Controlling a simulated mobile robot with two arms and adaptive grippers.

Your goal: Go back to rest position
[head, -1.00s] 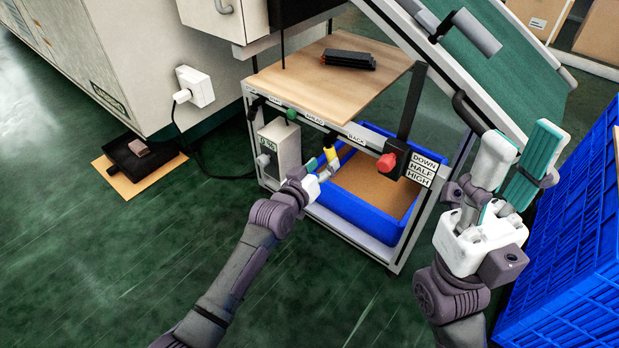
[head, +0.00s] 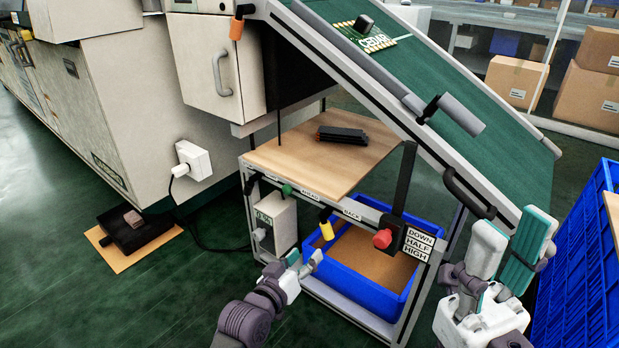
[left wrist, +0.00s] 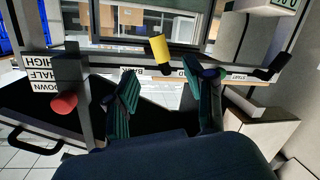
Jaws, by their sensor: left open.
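My left gripper (head: 303,263) is open and empty in front of the machine's frame, just below the yellow knob (head: 326,229). In the left wrist view the two green-padded fingers (left wrist: 166,92) stand wide apart, and the yellow knob (left wrist: 160,50) lies beyond them, not held. My right gripper (head: 507,258) is at the right, beside the conveyor's lower end, with its fingers apart and nothing between them.
A red knob (head: 382,239) sits by the DOWN, HALF, HIGH labels. A blue bin (head: 352,303) stands inside the frame under a wooden shelf (head: 290,157). A green board (head: 365,38) lies on the sloping conveyor (head: 490,130). A blue crate (head: 577,290) is at the right.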

